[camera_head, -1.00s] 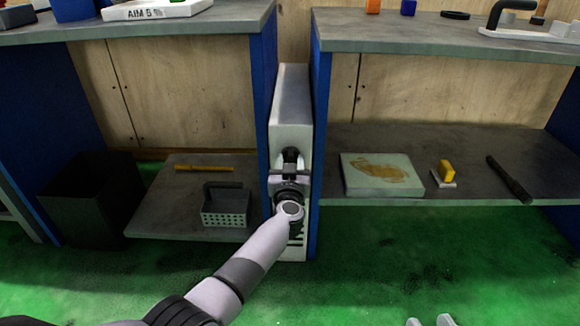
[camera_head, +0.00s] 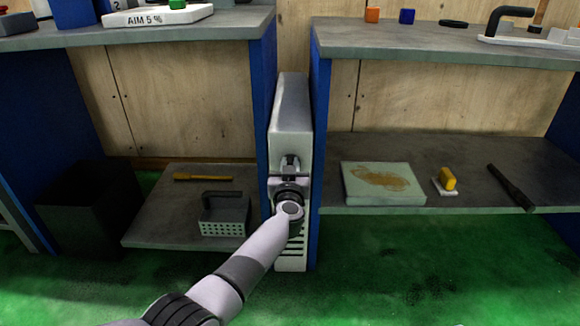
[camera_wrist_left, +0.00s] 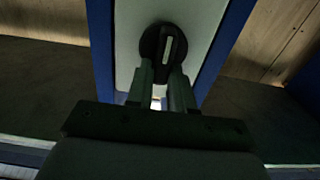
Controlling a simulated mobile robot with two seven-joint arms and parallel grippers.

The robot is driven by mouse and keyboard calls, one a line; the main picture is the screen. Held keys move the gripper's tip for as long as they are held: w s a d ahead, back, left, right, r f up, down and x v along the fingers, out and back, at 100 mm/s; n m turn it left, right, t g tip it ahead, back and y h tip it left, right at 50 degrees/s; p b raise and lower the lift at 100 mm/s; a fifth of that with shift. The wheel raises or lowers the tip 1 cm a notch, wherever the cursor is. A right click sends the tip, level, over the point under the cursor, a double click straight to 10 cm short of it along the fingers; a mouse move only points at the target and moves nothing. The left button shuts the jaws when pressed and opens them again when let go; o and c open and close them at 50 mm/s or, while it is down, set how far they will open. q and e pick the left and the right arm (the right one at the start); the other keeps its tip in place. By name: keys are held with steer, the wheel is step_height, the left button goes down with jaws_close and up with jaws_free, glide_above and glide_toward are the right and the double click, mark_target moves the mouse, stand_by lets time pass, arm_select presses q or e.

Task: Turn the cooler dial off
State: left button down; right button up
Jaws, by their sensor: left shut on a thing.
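The cooler (camera_head: 292,110) is a narrow white cabinet in the gap between two benches. Its dark round dial (camera_head: 290,161) is on the front face, partly hidden by my left gripper (camera_head: 290,174). In the left wrist view the dial (camera_wrist_left: 149,43) carries a raised bar with a pale line, nearly upright and leaning slightly right. My left gripper's two fingers (camera_wrist_left: 164,72) reach up to the dial and are shut on it. The exact contact is dark and hard to see. My right gripper is out of view.
Blue bench side panels (camera_head: 318,160) stand close on both sides of the cooler. The left lower shelf (camera_head: 160,222) holds a grey perforated block with a handle (camera_head: 225,217). The right shelf (camera_head: 455,150) holds a pale slab (camera_head: 350,187) and a yellow-topped block (camera_head: 448,178).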

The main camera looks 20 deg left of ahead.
arm_select(q)
steer(key=shift+n, duration=0.3)
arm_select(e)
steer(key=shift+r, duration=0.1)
arm_select(q)
steer(key=shift+d+f+n, duration=0.1)
steer(key=shift+f+n, duration=0.55)
steer(key=shift+n, duration=5.25)
steer(key=shift+a+f+n, duration=0.1)
steer(key=shift+f+n, duration=0.6)
steer(key=shift+n, duration=5.2)
steer(key=shift+d+f+n, duration=0.1)
steer(key=shift+f+n, duration=0.55)
steer(key=shift+n, duration=5.25)
steer(key=c, duration=1.1)
jaws_free()
